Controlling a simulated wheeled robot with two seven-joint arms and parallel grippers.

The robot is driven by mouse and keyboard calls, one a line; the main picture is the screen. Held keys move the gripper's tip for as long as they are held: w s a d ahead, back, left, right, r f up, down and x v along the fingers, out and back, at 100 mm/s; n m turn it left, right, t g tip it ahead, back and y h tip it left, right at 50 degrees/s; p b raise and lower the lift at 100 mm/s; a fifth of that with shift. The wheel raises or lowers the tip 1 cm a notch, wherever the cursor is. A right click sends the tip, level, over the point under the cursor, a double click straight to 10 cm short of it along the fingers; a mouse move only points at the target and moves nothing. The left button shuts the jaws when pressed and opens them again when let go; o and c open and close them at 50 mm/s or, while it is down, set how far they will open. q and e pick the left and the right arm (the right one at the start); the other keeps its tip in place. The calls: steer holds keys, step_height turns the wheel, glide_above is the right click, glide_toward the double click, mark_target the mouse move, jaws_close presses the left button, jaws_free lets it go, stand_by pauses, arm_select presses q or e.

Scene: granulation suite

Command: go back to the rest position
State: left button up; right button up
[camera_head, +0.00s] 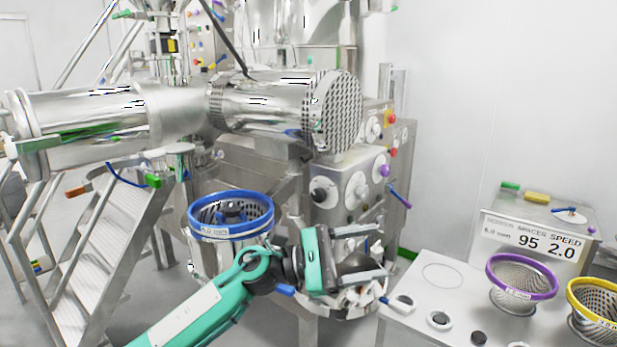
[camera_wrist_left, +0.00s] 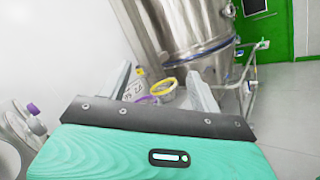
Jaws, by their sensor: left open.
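My left gripper (camera_head: 372,254) is at the end of my teal arm, which comes in from the lower left. Its two grey fingers are apart and point right, with nothing seen between them. It is in front of the steel machine, right of the blue-rimmed screen basket (camera_head: 231,216) and left of the white bench. In the left wrist view the fingers (camera_wrist_left: 160,88) stand apart, with a yellow-rimmed thing beyond them. My right gripper is not in view.
A white bench (camera_head: 420,285) at the right carries a purple-rimmed screen (camera_head: 522,278), a yellow-rimmed screen (camera_head: 597,308), small round parts and a sign (camera_head: 533,240) reading "95 2.0". Metal stairs (camera_head: 110,240) stand at the left. A large horizontal steel cylinder (camera_head: 265,105) spans above the gripper.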

arm_select(q)
steer(key=w+a+f+n+t+y, duration=0.2)
steer(key=a+f+n+t+y, duration=0.3)
steer(key=n+t, duration=0.75)
steer(key=w+a+f+n+t+y, duration=0.15)
steer(key=a+n+t, duration=0.5)
steer(key=n, duration=1.15)
steer(key=s+a+f+n+g+y, duration=0.1)
steer(key=s+a+f+n+y, duration=0.2)
steer(key=a+f+n+y, duration=0.45)
steer(key=s+a+f+n+g+y, duration=0.25)
steer(key=a+f+n+y, duration=0.2)
steer(key=f+n, duration=0.5)
steer(key=s+a+f+n+g+y, duration=0.1)
steer(key=s+a+f+n+g, duration=0.3)
steer(key=s, duration=0.5)
steer(key=s+a+f+n+g, duration=0.2)
steer(key=s+f+n+g, duration=0.15)
steer(key=s+f, duration=0.5)
steer(key=s+a+f+n+g+y, duration=0.1)
steer(key=s+a+f+n+g, duration=0.25)
steer(key=s, duration=0.75)
step_height(320, 180, down, 31)
steer(key=g, duration=0.2)
steer(key=s+a+f, duration=0.2)
steer(key=s+f, duration=1.7)
steer(key=f, duration=0.1)
steer(key=shift+a+g, duration=0.35)
steer(key=shift+a, duration=0.05)
